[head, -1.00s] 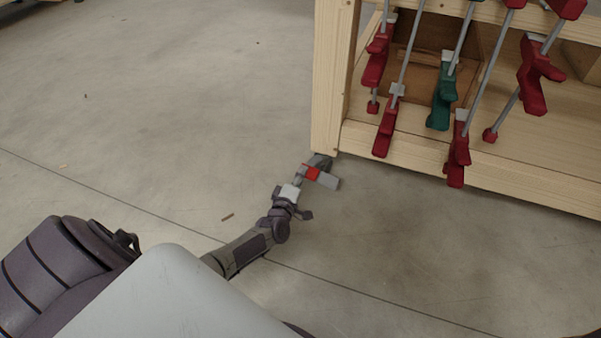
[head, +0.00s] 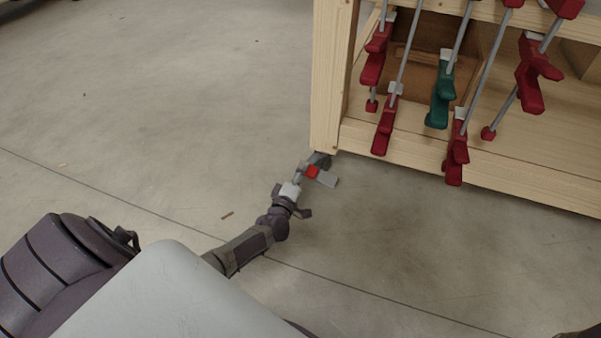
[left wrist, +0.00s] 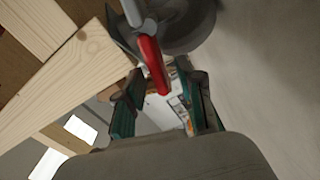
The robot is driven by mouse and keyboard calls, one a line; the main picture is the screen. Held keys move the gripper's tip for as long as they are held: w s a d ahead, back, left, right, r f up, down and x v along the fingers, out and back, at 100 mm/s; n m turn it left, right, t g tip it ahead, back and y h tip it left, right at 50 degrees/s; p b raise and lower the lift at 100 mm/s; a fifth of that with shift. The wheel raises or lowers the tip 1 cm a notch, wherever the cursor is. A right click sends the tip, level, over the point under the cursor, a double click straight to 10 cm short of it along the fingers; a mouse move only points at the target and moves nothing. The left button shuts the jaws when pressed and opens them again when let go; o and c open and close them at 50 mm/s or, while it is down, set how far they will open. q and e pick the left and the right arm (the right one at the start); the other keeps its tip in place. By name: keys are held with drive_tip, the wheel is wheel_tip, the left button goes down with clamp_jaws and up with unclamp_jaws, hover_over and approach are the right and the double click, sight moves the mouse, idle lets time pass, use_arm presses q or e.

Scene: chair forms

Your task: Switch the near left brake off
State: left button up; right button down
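The near left brake is a red lever (head: 312,172) at the foot of the bench's near left corner post. In the left wrist view the red lever (left wrist: 152,63) points down towards the gap between my fingers, beside a dark grey caster wheel (left wrist: 188,28). My left gripper (head: 301,179) is low over the floor, right at the lever. In the left wrist view its green-sided fingers (left wrist: 165,92) are apart, one on each side of the lever's tip. Whether a finger touches the lever cannot be told. My right gripper is not in view.
The wooden bench (head: 327,90) stands at the upper right, its corner post just beyond my left gripper. Several red clamps (head: 385,125) and a green clamp (head: 441,95) hang on its front. The concrete floor (head: 170,120) to the left is clear.

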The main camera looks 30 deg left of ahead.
use_arm(q)
drive_tip(key=v, duration=0.7)
drive_tip(key=shift+s, duration=0.3)
drive_tip(key=shift+d, duration=0.1)
